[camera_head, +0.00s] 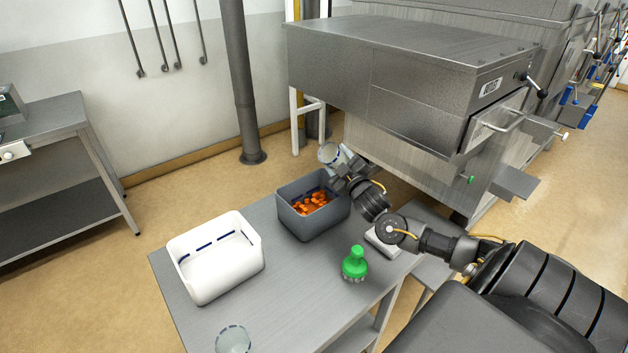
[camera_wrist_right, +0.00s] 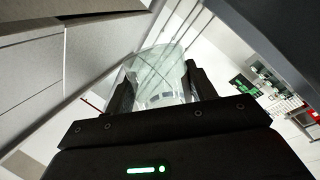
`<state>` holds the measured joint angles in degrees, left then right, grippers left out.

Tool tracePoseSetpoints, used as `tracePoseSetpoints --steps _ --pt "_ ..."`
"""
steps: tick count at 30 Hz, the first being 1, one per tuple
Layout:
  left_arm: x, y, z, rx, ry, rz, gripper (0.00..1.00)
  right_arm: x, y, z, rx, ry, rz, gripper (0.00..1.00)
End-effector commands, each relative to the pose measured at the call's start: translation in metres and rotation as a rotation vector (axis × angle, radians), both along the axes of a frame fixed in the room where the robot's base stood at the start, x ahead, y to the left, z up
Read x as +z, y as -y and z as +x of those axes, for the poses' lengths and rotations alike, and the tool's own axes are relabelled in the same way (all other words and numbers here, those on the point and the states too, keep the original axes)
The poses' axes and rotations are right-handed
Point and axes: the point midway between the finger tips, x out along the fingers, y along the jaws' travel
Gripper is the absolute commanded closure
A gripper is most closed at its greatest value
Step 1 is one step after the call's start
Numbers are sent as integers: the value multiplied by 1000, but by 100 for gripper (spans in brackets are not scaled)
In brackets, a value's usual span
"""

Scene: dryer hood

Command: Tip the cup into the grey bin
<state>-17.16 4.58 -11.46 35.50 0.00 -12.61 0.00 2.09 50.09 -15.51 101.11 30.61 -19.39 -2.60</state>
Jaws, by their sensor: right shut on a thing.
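My right gripper (camera_head: 345,165) is shut on a clear cup (camera_head: 328,153) above the far right side of the grey bin (camera_head: 315,226). In the right wrist view the clear cup (camera_wrist_right: 160,75) sits between the two dark fingers (camera_wrist_right: 157,90) and looks empty. The cup looks tilted in the head view. The grey bin stands on the table and holds several orange pieces (camera_head: 311,202). My left gripper is not in view.
On the grey table (camera_head: 285,290) are a white bin (camera_head: 217,268) at left, a second clear cup (camera_head: 233,340) at the front edge of the picture, a green bottle-like object (camera_head: 355,263) and a pale flat item (camera_head: 383,240). A large metal machine (camera_head: 420,75) stands behind.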

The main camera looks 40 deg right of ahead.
Motion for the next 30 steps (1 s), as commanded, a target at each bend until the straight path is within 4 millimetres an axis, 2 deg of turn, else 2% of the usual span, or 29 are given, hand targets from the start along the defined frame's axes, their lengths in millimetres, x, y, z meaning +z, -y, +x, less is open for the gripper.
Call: tracePoseSetpoints --steps 1,5,6,12,21,30 --pt "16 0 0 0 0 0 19 10 1 0 -2 6 47 72" --pt "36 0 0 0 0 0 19 14 3 -1 -2 16 159 72" --pt "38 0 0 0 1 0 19 7 8 -1 -4 20 213 72" --pt "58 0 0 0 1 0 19 -7 27 -3 -5 50 473 72" --pt "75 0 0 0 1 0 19 -21 40 -5 -1 79 730 72" --pt "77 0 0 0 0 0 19 -25 43 -5 2 88 795 72"
